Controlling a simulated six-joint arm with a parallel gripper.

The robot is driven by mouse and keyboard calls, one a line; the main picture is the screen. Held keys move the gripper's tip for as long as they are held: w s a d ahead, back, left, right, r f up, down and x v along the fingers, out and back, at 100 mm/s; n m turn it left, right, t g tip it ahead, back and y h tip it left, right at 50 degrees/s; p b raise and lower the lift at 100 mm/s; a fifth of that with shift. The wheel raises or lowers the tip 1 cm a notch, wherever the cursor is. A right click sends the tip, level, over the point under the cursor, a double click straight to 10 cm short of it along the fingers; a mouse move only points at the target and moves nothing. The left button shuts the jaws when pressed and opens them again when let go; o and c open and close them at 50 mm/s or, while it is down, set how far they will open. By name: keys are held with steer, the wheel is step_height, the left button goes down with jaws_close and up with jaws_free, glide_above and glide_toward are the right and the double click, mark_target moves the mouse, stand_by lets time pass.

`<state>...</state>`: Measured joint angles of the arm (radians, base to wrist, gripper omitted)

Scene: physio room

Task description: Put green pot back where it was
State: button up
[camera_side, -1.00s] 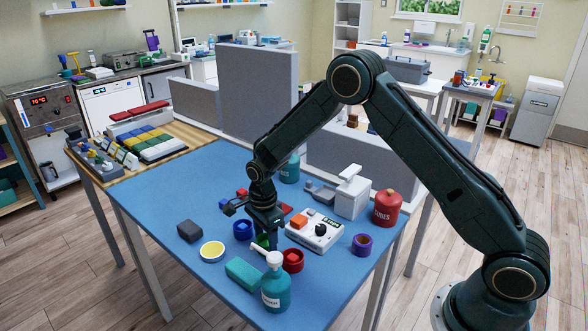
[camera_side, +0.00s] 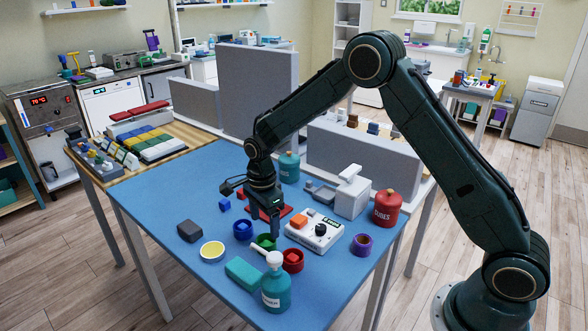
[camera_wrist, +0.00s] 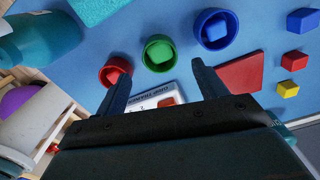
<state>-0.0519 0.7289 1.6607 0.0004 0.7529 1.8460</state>
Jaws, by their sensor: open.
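The green pot (camera_side: 265,242) stands upright on the blue table between the blue pot (camera_side: 242,230) and the red pot (camera_side: 292,260). The wrist view shows the green pot (camera_wrist: 147,57) with a green block (camera_wrist: 159,53) inside. The red pot (camera_wrist: 105,80) and blue pot (camera_wrist: 199,35) also hold blocks of their own colour. My gripper (camera_side: 274,231) is open and empty, raised just behind the green pot. In the wrist view its fingertips (camera_wrist: 160,71) are apart, with the green pot beyond them. A red square (camera_wrist: 240,74) lies flat beside one finger.
A white device (camera_side: 315,232) is right of my gripper. A teal pump bottle (camera_side: 275,288) and teal block (camera_side: 243,273) stand in front.

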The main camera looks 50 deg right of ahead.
step_height(320, 180, up, 7)
stand_by(0.3)
steer(key=shift+f, duration=0.1)
stand_by(0.4)
steer(key=s+d+r+n+t, duration=0.25)
steer(key=s+r+n, duration=0.75)
steer(key=s+r, duration=0.5)
steer(key=s+r+n+t, duration=0.2)
steer(key=s+n, duration=0.8)
steer(key=s, duration=0.7)
steer(key=shift+n+t, duration=0.3)
steer(key=shift+t, duration=0.25)
